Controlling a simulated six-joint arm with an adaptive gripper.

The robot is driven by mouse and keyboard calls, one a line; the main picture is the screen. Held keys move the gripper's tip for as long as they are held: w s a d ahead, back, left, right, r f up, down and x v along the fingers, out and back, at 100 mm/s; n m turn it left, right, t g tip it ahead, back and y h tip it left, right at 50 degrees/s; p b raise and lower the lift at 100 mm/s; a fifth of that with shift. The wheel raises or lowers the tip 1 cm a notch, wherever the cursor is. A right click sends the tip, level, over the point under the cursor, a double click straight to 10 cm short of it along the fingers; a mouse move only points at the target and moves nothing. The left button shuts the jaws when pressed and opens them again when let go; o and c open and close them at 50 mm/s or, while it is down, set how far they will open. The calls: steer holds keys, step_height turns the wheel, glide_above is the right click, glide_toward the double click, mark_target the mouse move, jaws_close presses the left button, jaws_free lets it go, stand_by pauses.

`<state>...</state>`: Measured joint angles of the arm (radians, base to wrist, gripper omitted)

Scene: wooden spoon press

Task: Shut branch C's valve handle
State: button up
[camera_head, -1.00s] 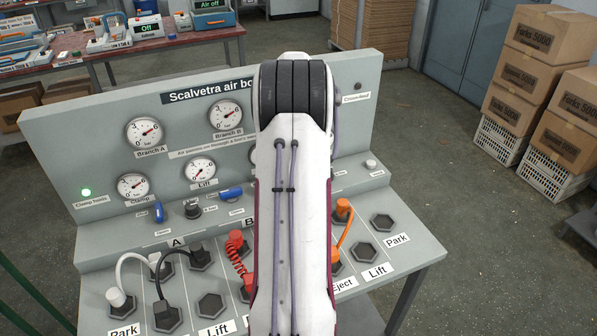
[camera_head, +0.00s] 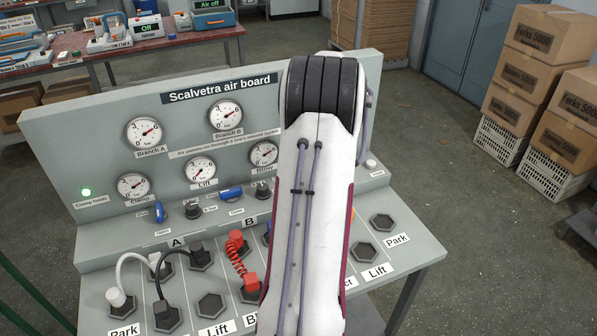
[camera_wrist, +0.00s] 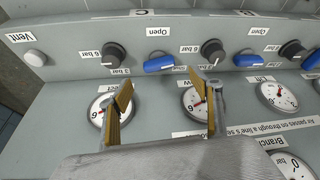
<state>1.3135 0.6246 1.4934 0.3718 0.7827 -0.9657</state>
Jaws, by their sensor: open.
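Branch C's valve handle (camera_wrist: 159,63) is a blue lever in the upside-down wrist view, beside the C label and an "Open" label (camera_wrist: 158,31). It lies roughly sideways along the ledge. My gripper (camera_wrist: 168,90) is open and empty, one finger on each side of the picture. The handle shows just beyond the gap between the fingertips; I see no contact, and the height above it is hard to judge. In the head view my arm hides this handle and the gripper.
A dark knob (camera_wrist: 118,51) and white Vent button (camera_wrist: 35,58) are left of the handle in the wrist view. Right are branch B's knob (camera_wrist: 212,51) and blue handle (camera_wrist: 247,60). Gauges cover the panel (camera_head: 60,150). Hoses, including a red coil (camera_head: 238,250), rise from the lower deck.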

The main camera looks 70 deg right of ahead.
steer(key=shift+s+d+r, duration=0.1)
stand_by(0.6)
steer(key=shift+x, duration=3.9)
steer(key=c, duration=1.1)
